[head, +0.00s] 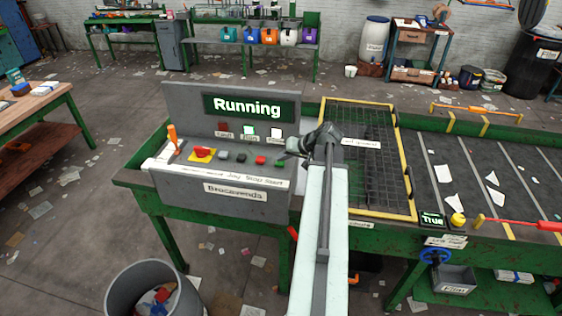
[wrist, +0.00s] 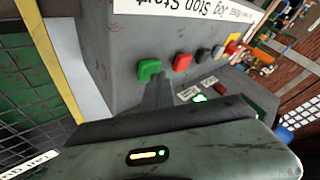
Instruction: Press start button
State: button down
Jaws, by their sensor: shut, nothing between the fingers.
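The grey control panel (head: 250,204) carries a row of buttons. The green start button (head: 279,162) is at its right end, above the printed word Start. In the wrist view the green button (wrist: 149,70) is beside the red stop button (wrist: 182,62). My gripper (head: 291,147) is shut and empty, just above and right of the green button. In the wrist view its dark fingertips (wrist: 159,84) reach close to the green button; I cannot tell whether they touch it. The display (head: 247,107) reads "Running", and a green lamp (head: 276,132) below it is lit.
A yellow-framed mesh (head: 372,208) and the belt (head: 460,170) lie to the right of the panel. A small screen (head: 432,219) reads "True". A grey bin (head: 150,272) stands on the floor in front, and a workbench (head: 40,100) stands at the left.

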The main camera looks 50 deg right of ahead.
aim_at(282, 163)
dwell(0.4)
jog(key=shift+r+p, duration=0.85)
jog(key=shift+p, duration=0.05)
notch_tip(282, 163, up, 5)
jog(key=p, duration=0.5)
dwell(0.4)
